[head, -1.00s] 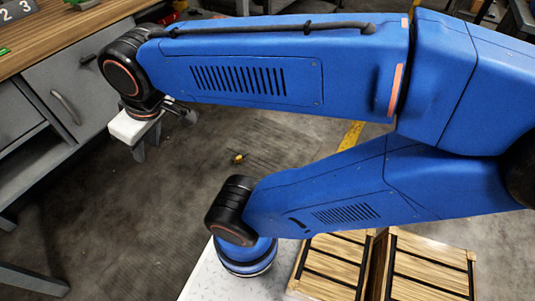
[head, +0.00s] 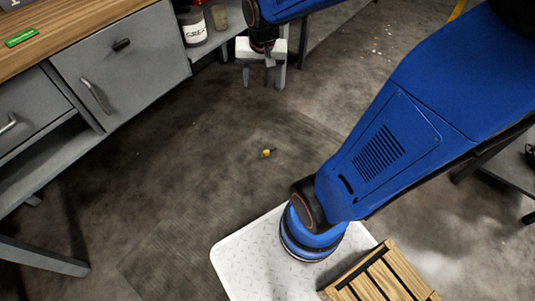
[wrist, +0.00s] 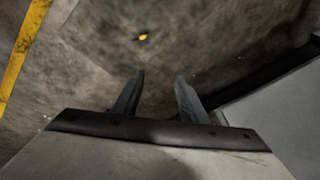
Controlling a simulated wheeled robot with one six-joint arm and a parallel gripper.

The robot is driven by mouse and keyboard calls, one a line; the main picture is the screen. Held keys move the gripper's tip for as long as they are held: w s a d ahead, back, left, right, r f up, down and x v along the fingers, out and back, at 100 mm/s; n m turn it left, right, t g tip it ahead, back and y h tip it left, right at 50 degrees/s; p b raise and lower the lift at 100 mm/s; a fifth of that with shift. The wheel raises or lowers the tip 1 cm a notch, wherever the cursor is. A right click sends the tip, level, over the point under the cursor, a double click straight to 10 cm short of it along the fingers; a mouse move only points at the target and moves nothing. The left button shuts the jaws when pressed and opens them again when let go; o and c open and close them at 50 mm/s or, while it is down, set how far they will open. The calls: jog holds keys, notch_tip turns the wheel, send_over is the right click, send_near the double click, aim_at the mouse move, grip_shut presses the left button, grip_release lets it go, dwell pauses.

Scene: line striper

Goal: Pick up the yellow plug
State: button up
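The yellow plug (head: 267,153) is small and lies on the dark floor near the middle of the head view. It also shows in the wrist view (wrist: 143,37), beyond the fingertips and a little left of centre. My gripper (wrist: 158,78) has its two fingers apart with nothing between them. In the head view my gripper (head: 268,75) hangs above and beyond the plug, near the top of the picture, clear of it. The plug's finer shape is too small to tell.
A grey workbench (head: 130,55) with a wooden top stands at the left. A labelled container (head: 193,27) sits on a shelf behind it. A wooden crate (head: 385,280) is on my base at lower right. A yellow floor line (wrist: 20,55) shows in the wrist view. Floor around the plug is clear.

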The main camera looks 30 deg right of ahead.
jog(key=w+d+f+m, duration=0.3)
jog(key=w+f, duration=0.5)
jog(key=f, duration=0.1)
jog(key=m+g, duration=0.3)
jog(key=m, duration=0.6)
send_over(267, 151)
notch_tip(267, 151, down, 38)
notch_tip(267, 151, down, 13)
jog(key=shift+d+r, duration=0.15)
jog(key=shift+r, duration=0.05)
jog(key=shift+a+f, duration=0.15)
jog(key=shift+f, duration=1.15)
jog(key=shift+a+f, duration=0.1)
jog(key=shift+f, duration=1.2)
jog(key=shift+c, duration=0.6)
grip_shut()
